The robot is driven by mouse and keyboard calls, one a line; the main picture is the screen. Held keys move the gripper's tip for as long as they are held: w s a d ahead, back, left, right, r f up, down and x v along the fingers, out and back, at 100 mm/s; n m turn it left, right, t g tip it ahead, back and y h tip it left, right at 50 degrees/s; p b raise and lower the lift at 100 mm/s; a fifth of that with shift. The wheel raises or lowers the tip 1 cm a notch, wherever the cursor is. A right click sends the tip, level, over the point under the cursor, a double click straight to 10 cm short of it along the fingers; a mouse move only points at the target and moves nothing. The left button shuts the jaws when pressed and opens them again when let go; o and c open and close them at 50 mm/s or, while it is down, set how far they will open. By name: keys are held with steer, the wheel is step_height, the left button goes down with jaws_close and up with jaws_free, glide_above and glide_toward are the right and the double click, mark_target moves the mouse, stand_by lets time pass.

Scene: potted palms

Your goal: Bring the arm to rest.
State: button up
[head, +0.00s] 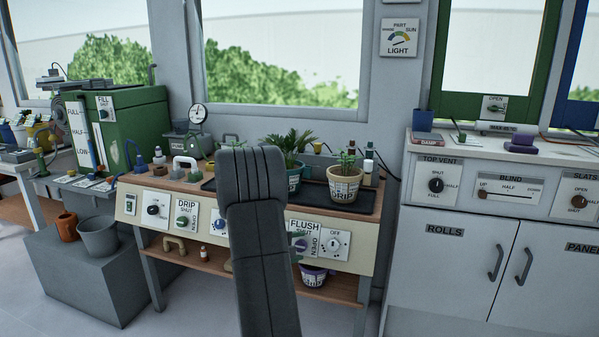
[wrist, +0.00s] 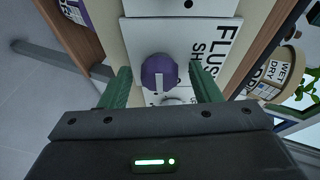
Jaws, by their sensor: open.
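My gripper (wrist: 161,86) is open, its two green fingers on either side of a purple knob (wrist: 159,70) in the wrist view. The knob has a pale pointer line and sits on the white FLUSH plate (wrist: 215,38). I cannot tell whether the fingers touch it. In the head view my dark arm (head: 258,235) reaches up in front of the bench, and the gripper is largely hidden by it. The FLUSH plate also shows just right of the arm (head: 304,226).
The bench (head: 350,253) holds a black tray (head: 362,198), a palm in a teal pot (head: 294,182) and a cream pot marked DRIP (head: 343,186). A white cabinet (head: 455,255) stands right. A grey block with a bucket (head: 99,236) stands left. Bare floor shows at the lower left.

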steer(key=n+b, duration=0.1)
steer(key=n, duration=0.1)
steer(key=n+t+b, duration=0.1)
steer(key=n, duration=0.1)
steer(key=shift+f+h, duration=0.3)
steer(key=shift+f, duration=0.1)
steer(key=n+t+b, duration=0.1)
steer(key=n, duration=0.1)
steer(key=n+b, duration=0.1)
steer(key=n, duration=0.1)
steer(key=shift+s+d+n+t, duration=0.1)
steer(key=shift+n+t, duration=0.2)
steer(key=shift+t, duration=0.1)
steer(key=n, duration=0.2)
steer(key=n+t+b, duration=0.1)
steer(key=n, duration=0.1)
steer(key=shift+t+y, duration=0.3)
steer(key=shift+y, duration=0.1)
steer(key=n+t+y, duration=0.1)
steer(key=n, duration=0.3)
steer(key=shift+d, duration=0.1)
steer(key=shift+s+r, duration=0.1)
steer(key=shift+r, duration=0.05)
